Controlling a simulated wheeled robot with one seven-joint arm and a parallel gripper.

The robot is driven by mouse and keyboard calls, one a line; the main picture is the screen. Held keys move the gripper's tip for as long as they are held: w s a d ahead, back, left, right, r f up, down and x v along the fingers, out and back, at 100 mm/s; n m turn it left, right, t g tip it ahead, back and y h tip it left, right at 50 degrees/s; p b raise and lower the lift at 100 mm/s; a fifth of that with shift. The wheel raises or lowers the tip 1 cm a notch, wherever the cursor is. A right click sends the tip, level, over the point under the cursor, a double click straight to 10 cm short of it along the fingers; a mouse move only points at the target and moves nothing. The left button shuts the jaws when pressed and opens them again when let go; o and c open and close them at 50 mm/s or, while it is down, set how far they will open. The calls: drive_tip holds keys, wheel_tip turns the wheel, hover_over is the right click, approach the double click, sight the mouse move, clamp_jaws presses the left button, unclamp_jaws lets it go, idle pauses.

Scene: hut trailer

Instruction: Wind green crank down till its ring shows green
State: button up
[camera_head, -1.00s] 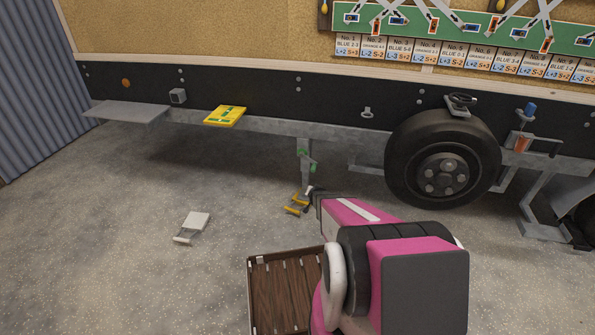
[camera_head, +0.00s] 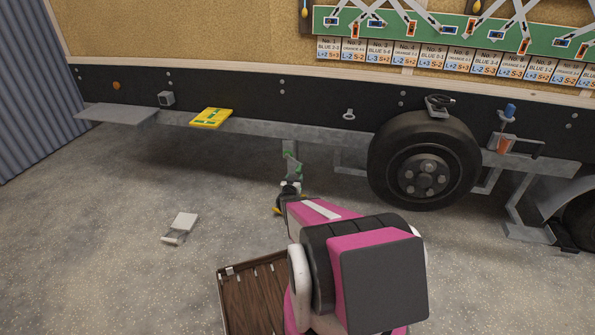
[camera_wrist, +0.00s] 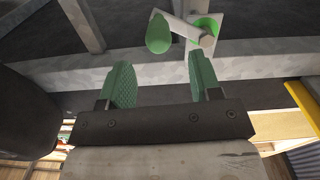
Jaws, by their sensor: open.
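The green crank (camera_head: 290,156) sits on a grey post under the trailer's side beam in the head view. In the wrist view its rounded green knob (camera_wrist: 158,34) is at the top, joined by a grey arm to a hub (camera_wrist: 207,41) on a pale plate. A green curved patch (camera_wrist: 204,24) shows on the plate around part of the hub; the rest is covered. My gripper (camera_wrist: 160,72) is open, with two green ridged fingers and nothing between them. The knob appears beyond the fingertips, apart from them. In the head view my gripper (camera_head: 289,188) is just below the crank.
A black wheel (camera_head: 425,160) stands right of the post. An orange part (camera_head: 504,144) with a blue knob is farther right. A yellow-green panel (camera_head: 212,118) and grey step (camera_head: 115,114) are left. A pale block (camera_head: 180,227) and a brown slatted tray (camera_head: 253,300) are lower left.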

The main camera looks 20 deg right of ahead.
sight(297, 172)
drive_tip(key=x, duration=0.7)
drive_tip(key=shift+w+d, duration=0.2)
drive_tip(key=shift+d, duration=0.05)
clamp_jaws()
drive_tip(key=shift+w+a+f+m, duration=0.15)
drive_tip(key=shift+a+f+m, duration=0.1)
drive_tip(key=shift+f+m, duration=0.3)
drive_tip(key=shift+w+a+f+m, duration=0.2)
drive_tip(key=shift+a+f+m, duration=0.1)
drive_tip(key=shift+m, duration=0.45)
drive_tip(key=shift+w+a+f, duration=0.2)
drive_tip(key=shift+a+f, duration=0.1)
drive_tip(key=shift+f, duration=0.1)
unclamp_jaws()
